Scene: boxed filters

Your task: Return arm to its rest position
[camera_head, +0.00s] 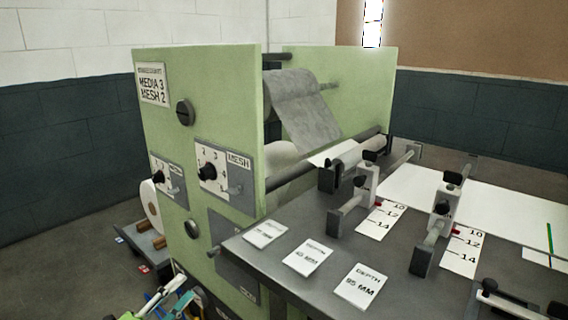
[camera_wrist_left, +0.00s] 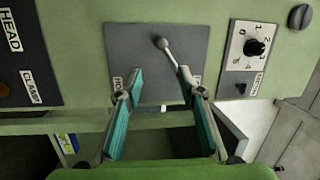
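My left gripper (camera_head: 180,296) shows at the bottom left of the head view, low beside the green machine (camera_head: 222,130), partly cut off by the frame edge. In the left wrist view its two teal fingers (camera_wrist_left: 160,78) stand apart, open. A metal lever (camera_wrist_left: 167,50) with a rounded end on a dark plate (camera_wrist_left: 206,44) shows beyond and between the fingertips. The lever's lower end lines up with the right fingertip; I cannot tell whether they touch. My right gripper is not in view.
The grey machine table (camera_head: 300,225) holds white depth cards (camera_head: 308,256) and clamp-like stands (camera_head: 440,215). A numbered dial (camera_wrist_left: 255,47) sits right of the lever in the wrist view. A white roll (camera_head: 150,206) stands left of the machine. Floor is open at far left.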

